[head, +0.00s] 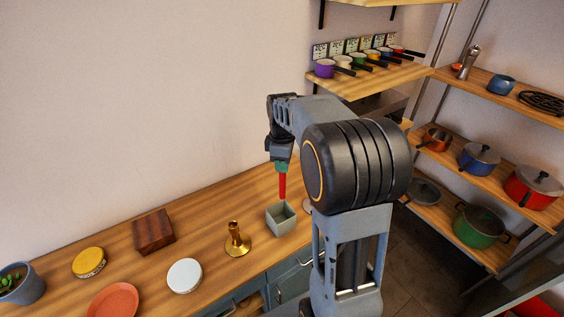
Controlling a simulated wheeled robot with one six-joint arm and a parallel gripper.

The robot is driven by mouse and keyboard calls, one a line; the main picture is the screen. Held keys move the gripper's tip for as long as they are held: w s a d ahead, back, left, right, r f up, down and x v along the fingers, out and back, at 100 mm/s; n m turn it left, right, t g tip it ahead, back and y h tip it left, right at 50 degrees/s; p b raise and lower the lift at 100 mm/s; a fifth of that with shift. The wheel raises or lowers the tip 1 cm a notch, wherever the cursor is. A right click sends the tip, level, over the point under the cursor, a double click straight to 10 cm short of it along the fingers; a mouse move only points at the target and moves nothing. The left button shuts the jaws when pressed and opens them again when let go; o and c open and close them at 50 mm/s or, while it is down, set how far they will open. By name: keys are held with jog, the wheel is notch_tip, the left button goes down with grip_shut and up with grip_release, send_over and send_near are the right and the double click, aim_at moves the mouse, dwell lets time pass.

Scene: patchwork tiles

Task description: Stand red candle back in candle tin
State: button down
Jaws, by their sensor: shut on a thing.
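The red candle (282,186) is upright in my gripper (281,166), which is shut on its upper part. The candle's lower end is over a small square grey-green open tin (281,218) on the wooden counter, which I take to be the candle tin. The candle's lower end shows near the tin's back rim. I cannot tell from this view whether it is above the opening or just inside it. My arm hides part of the counter to the right.
A brass candlestick (237,240) stands just left of the tin. A white round lid (184,275), a dark wooden box (153,231), a yellow tin (89,262), a terracotta dish (114,301) and a potted plant (20,284) are further left. Shelves with pans are at right.

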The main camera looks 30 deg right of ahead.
aim_at(282, 191)
jog(key=shift+f+b, duration=3.55)
jog(key=shift+f, duration=1.6)
jog(key=shift+f+b, duration=0.3)
jog(key=shift+f, duration=0.05)
jog(key=shift+f+b, duration=0.55)
jog(key=shift+f, duration=0.25)
jog(key=c, duration=0.9)
grip_release()
jog(key=shift+r, duration=0.1)
notch_tip(282, 191, up, 14)
jog(key=shift+f, duration=0.2)
